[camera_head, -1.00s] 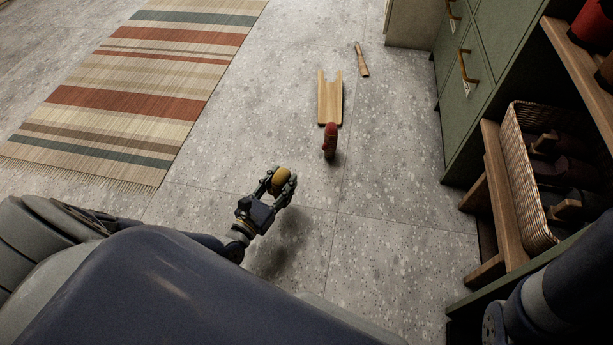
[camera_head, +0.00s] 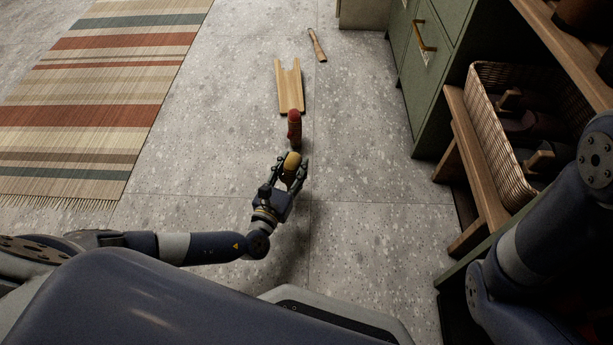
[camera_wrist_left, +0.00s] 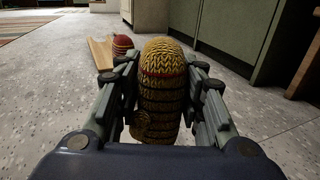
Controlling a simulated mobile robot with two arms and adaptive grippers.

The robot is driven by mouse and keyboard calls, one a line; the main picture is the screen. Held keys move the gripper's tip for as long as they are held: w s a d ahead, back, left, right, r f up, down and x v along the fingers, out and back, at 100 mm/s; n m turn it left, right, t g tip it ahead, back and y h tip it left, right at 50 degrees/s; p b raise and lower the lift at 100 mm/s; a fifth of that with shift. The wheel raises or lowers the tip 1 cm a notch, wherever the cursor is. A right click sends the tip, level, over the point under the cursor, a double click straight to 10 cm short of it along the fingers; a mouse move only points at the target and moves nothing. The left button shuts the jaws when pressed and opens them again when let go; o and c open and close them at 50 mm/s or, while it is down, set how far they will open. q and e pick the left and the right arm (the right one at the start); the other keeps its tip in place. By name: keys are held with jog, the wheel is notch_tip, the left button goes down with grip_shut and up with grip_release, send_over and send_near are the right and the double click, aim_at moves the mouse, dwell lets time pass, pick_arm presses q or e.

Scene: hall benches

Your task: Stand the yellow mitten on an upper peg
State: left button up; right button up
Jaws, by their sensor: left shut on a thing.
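The yellow knitted mitten (camera_head: 293,160) is held in my left gripper (camera_head: 291,172), above the stone floor. In the left wrist view the mitten (camera_wrist_left: 162,90) stands upright between the two fingers, with a thin reddish band near its rounded top. A red mitten-like knitted thing (camera_head: 294,127) stands on the floor just beyond the gripper in the head view. It also shows behind the left finger in the left wrist view (camera_wrist_left: 122,45). My right arm comes in at the right edge, but its gripper is out of view. No pegs can be made out.
A notched wooden board (camera_head: 290,88) lies behind the red thing, and a wooden-handled tool (camera_head: 317,46) lies farther back. A wicker basket (camera_head: 499,137) sits on a wooden bench (camera_head: 478,160) at right, beside green cabinets (camera_head: 425,75). A striped rug (camera_head: 85,115) lies left.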

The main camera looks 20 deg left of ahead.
pick_arm(q)
jog(key=shift+w+d+f+b, duration=0.1)
jog(key=shift+w+d+b, duration=0.2)
jog(key=shift+w+d, duration=0.4)
jog(key=shift+w+d+f+b, duration=0.2)
jog(key=shift+d+f+b, duration=0.25)
jog(key=shift+f+b, duration=0.45)
jog(key=shift+w+d+f+b, duration=0.2)
jog(key=shift+d+f+b, duration=0.2)
jog(key=shift+f+b, duration=0.5)
jog(key=shift+r, duration=0.1)
jog(key=shift+b, duration=0.35)
jog(key=o, duration=1)
